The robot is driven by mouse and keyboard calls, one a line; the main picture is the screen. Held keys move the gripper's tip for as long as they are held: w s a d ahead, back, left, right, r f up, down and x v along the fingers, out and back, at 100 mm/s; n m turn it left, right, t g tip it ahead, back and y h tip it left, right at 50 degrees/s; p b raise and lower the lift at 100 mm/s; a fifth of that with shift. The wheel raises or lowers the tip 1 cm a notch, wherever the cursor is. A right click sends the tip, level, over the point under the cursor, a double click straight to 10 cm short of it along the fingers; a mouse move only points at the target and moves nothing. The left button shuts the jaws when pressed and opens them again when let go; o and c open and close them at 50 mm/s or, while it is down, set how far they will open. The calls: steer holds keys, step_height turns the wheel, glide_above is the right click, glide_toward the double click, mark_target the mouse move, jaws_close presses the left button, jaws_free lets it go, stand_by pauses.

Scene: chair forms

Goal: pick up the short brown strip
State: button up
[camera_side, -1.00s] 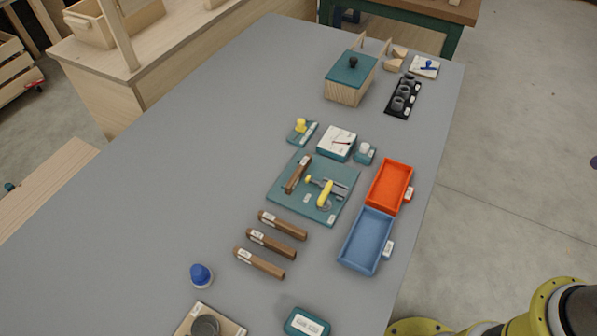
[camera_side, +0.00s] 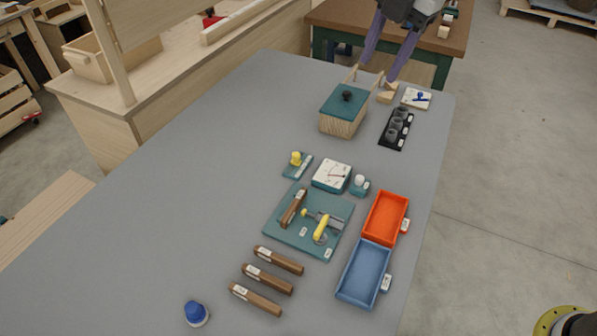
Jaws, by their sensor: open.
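Three brown strips with white labels lie side by side on the grey table: an upper one (camera_side: 286,263), a middle one (camera_side: 275,281) and a lower one (camera_side: 262,302). Another brown strip (camera_side: 292,208) lies on the teal board (camera_side: 280,237), left of a yellow-handled clamp (camera_side: 320,229). The strips look close in length, and I cannot read their labels or tell which is the short one. My gripper (camera_side: 377,71) shows at the top of the picture, with two purple fingers spread apart, open and empty. It is near the table's far end, well away from the strips.
An orange tray (camera_side: 405,208) and a blue tray (camera_side: 342,290) stand right of the board. A wooden box with teal lid (camera_side: 330,95), a black rack (camera_side: 386,140) and small wooden pieces (camera_side: 386,97) are at the far end.

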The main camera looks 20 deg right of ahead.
steer(key=w+a+f+n+g, duration=0.1)
steer(key=w+a+f+n, duration=0.15)
steer(key=a+f, duration=0.75)
steer(key=g+h, duration=0.1)
steer(key=g, duration=0.1)
glide_above(289, 211)
step_height(289, 211, down, 9)
steer(key=shift+n, duration=0.45)
step_height(289, 211, down, 14)
steer(key=shift+r, duration=0.2)
jaws_close()
